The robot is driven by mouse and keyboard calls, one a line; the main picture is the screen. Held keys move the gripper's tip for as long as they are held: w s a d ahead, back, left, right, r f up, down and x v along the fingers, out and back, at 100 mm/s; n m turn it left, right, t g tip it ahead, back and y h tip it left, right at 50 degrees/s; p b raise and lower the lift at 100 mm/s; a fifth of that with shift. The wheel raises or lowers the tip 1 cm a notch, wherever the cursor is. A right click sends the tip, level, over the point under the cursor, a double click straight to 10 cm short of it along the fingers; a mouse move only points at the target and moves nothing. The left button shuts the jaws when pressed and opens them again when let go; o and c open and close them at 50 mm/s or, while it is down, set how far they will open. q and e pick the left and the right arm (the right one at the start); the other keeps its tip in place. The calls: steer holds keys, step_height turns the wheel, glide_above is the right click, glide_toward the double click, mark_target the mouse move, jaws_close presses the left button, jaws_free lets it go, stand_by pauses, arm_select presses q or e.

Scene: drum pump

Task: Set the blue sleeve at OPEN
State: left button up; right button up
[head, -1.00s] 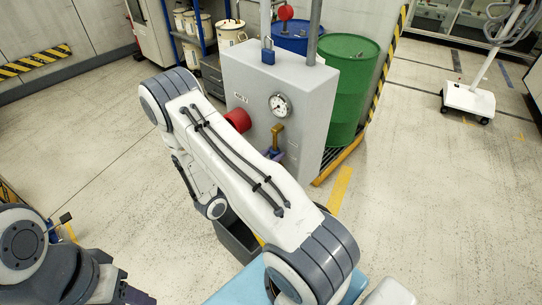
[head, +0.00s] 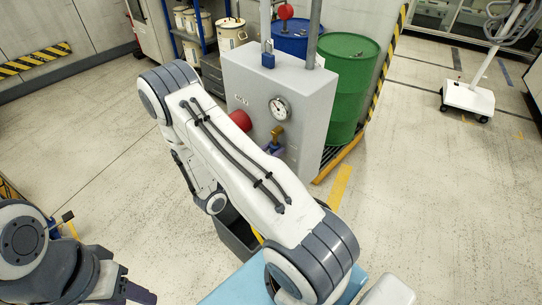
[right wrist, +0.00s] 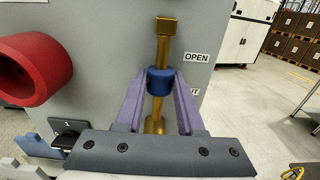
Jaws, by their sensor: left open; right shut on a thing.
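The blue sleeve (right wrist: 160,81) sits around an upright brass rod (right wrist: 162,50) on the grey cabinet's front. My right gripper (right wrist: 161,84) is shut on it, one purple finger at each side. The sleeve is a little below the OPEN label (right wrist: 197,57) and slightly above a lower label (right wrist: 194,92), of which only the end "UT" shows. In the head view the sleeve (head: 271,147) is small and partly hidden by my right arm. My left gripper (head: 138,294) is at the bottom left, partly cut off, away from the cabinet.
The grey cabinet (head: 300,105) carries a gauge (head: 280,108) and a red cylinder (head: 240,120), which also shows left of the rod in the right wrist view (right wrist: 35,68). A green drum (head: 350,85) stands behind.

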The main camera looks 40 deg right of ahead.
steer(key=shift+r+p, duration=0.3)
steer(key=shift+r, duration=0.35)
steer(key=o, duration=1.2)
steer(key=shift+c, duration=0.2)
steer(key=shift+f, duration=0.15)
steer(key=shift+a, duration=0.55)
steer(key=a, duration=0.8)
steer(key=shift+s, duration=0.35)
